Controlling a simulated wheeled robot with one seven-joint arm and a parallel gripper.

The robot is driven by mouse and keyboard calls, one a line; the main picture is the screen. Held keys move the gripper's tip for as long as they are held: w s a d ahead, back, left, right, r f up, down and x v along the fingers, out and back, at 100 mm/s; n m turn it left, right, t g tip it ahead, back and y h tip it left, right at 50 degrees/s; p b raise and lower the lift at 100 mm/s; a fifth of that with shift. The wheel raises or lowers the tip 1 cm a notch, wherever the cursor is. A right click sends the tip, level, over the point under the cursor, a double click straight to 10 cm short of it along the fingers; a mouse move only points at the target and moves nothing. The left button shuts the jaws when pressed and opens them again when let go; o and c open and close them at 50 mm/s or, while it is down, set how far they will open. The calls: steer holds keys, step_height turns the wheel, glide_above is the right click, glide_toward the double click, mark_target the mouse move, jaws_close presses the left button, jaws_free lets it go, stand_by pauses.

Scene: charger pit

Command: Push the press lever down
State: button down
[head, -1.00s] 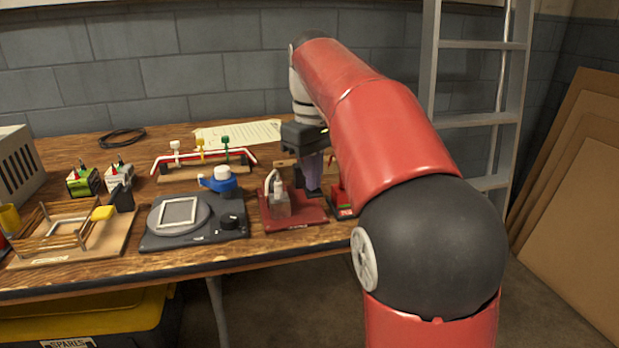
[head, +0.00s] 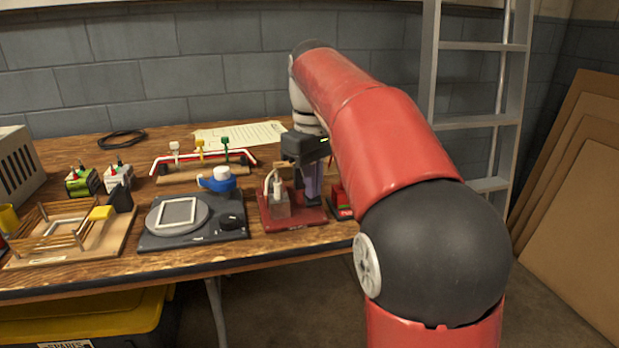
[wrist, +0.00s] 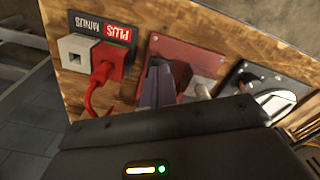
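The press has a red base (head: 293,221) at the table's front, right of the dark scale-like unit. A pale, small bottle-like part (head: 279,203) stands on it. A short tan piece (head: 281,164) shows beside my gripper; I cannot tell if it is the lever's handle. My gripper (head: 312,198) points down over the right side of the base, its purple-grey fingers close together and holding nothing I can see. In the wrist view the fingers (wrist: 157,88) stand in front of the red base (wrist: 186,50). They hide part of the press, and contact with the lever cannot be told.
A red-and-black block (head: 341,203) sits close right of the press; the wrist view shows its PLUS/MINUS label (wrist: 103,28) and a red plug (wrist: 105,62). The dark unit with a round plate (head: 159,233) is close left. A ladder (head: 480,121) stands behind right.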

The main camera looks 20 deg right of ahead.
steer(key=shift+f, duration=0.25)
steer(key=shift+r, duration=0.1)
step_height(320, 180, up, 6)
steer(key=p, duration=0.5)
steer(key=shift+f+p, duration=0.2)
steer(key=shift+p, duration=0.2)
step_height(320, 180, up, 2)
steer(key=shift+r, duration=0.2)
steer(key=shift+s, duration=0.15)
steer(key=s+f+m+t, duration=0.2)
steer(key=s+f+m, duration=0.1)
steer(key=s+f, duration=0.5)
steer(key=s+f+m+t, duration=0.3)
steer(key=s+f, duration=0.5)
steer(key=s, duration=0.6)
steer(key=shift+f+t, duration=0.15)
steer(key=shift+t, duration=0.15)
